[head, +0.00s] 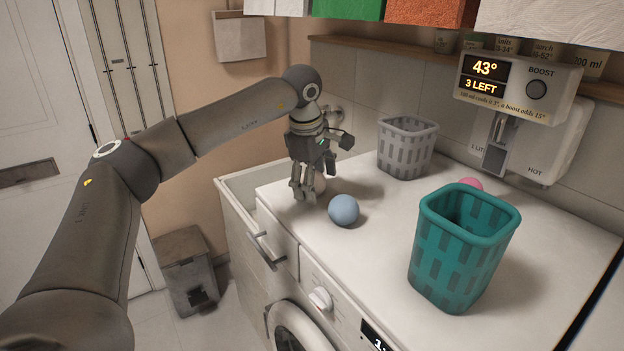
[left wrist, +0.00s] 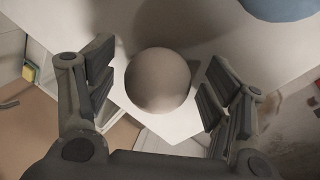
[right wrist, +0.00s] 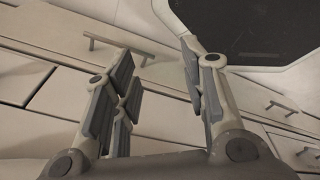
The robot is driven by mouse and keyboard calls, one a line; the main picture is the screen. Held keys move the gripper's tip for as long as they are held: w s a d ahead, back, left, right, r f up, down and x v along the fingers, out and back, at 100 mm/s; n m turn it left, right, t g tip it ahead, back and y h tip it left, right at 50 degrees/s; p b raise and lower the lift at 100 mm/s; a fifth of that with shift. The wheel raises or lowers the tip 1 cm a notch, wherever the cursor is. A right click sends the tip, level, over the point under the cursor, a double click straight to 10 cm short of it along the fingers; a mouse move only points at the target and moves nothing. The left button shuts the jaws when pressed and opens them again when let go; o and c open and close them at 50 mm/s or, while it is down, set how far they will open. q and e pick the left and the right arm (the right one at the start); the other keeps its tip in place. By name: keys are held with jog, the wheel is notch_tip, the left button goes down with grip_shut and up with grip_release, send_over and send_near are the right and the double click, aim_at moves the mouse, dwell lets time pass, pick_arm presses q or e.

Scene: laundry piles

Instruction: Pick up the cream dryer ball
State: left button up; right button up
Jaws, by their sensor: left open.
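The cream dryer ball (left wrist: 158,80) sits between the two spread fingers of my left gripper (left wrist: 156,70) in the left wrist view, with a gap visible on each side. In the head view my left gripper (head: 307,190) points down over the white washer top, and the cream ball (head: 320,183) is mostly hidden behind its fingers. A blue ball (head: 343,210) lies just to the right of that gripper. My right gripper (right wrist: 157,65) shows only in its wrist view, with its fingers apart and nothing between them.
A teal basket (head: 462,250) stands at the right on the washer top (head: 380,265), and a grey basket (head: 406,148) stands at the back. A pink ball (head: 470,184) shows partly behind the teal basket. A wall dispenser (head: 515,90) hangs at the back right.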

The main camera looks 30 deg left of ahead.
pick_arm(q)
jog(key=shift+f, duration=0.1)
jog(key=shift+c, duration=1.8)
jog(key=c, duration=0.7)
pick_arm(e)
jog(key=shift+s+d+f, duration=0.1)
jog(key=shift+s+d, duration=0.15)
jog(key=shift+s, duration=0.55)
jog(key=shift+w, duration=0.1)
